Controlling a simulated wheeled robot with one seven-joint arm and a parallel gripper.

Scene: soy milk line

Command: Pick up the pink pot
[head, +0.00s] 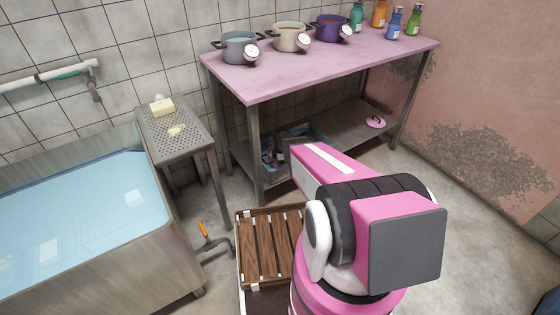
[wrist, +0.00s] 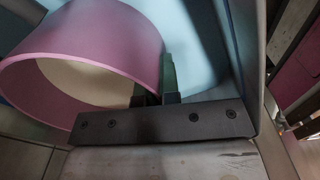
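The pink pot (wrist: 110,35) shows large in the wrist view. It is tilted, with its open mouth and cream inside facing the lower left. My gripper (wrist: 154,88) has its two dark green fingers at the right end of the pot's rim. One finger overlaps the mouth side and the other is beside the outer wall. They look close to the wall, but I cannot tell whether they press on it. The pot seems to lie within light blue walls. In the head view, my arm hides the pot.
A blue crate (head: 268,155) and a pink lid (head: 375,122) are on the lower shelf (head: 345,129) under the pink-topped table (head: 310,66). Pots and bottles stand above. A slatted wooden crate (head: 262,247) and a water basin (head: 75,215) are nearby.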

